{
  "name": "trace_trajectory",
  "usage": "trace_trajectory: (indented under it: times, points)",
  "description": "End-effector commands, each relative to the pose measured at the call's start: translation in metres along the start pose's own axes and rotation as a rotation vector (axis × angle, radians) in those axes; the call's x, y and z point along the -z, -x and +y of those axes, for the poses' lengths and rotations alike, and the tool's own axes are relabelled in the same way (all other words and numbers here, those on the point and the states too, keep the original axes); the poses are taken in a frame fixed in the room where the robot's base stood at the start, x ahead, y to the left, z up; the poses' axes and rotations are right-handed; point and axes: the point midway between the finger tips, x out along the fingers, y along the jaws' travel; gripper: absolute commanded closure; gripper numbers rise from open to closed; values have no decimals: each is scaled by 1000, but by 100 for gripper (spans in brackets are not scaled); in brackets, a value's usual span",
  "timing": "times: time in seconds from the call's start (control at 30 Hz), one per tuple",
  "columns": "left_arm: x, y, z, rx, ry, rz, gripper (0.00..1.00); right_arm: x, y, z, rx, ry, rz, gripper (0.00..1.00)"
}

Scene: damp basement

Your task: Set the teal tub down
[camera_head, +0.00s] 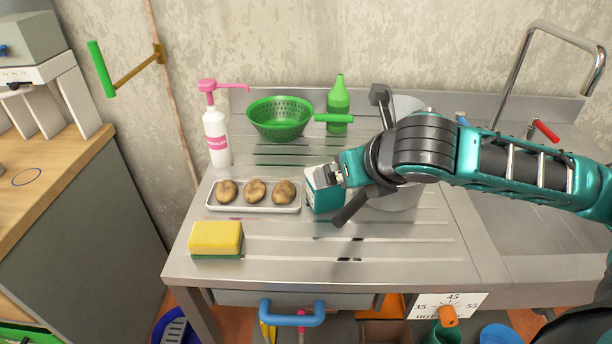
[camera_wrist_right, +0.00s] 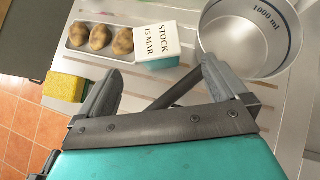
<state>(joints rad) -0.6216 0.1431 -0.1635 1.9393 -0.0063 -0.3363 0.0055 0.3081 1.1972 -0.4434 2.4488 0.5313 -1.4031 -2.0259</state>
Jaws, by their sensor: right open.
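The teal tub (camera_head: 324,199) has a white lid and stands upright on the metal draining board (camera_head: 350,262), just right of the potato tray. In the right wrist view the tub (camera_wrist_right: 158,62) shows a lid reading "STOCK 15 MAR". My right gripper (camera_head: 326,176) reaches in from the right and overlaps the tub's top in the head view. In the wrist view my right gripper (camera_wrist_right: 160,66) is open, its fingers spread, with the tub beyond the tips and nothing held. The head view partly hides the tub behind the gripper.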

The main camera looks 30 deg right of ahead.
Motion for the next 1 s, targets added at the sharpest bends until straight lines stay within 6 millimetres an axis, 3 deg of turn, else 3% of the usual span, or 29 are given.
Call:
trace_trajectory:
  times: [0.17,0.5,0.77,1.0]
  points:
    - [5,-2,-1,2,-2,10,100,8,-7,-7,10,-12,26,0]
    - [-3,1,0,0,1,-5,100,8,-65,-6,10,-12,24,0]
    - [-3,2,0,0,1,-6,100,7,-82,-5,9,-11,23,0]
    - [-3,2,0,0,1,-6,100,4,-114,-2,10,-11,24,0]
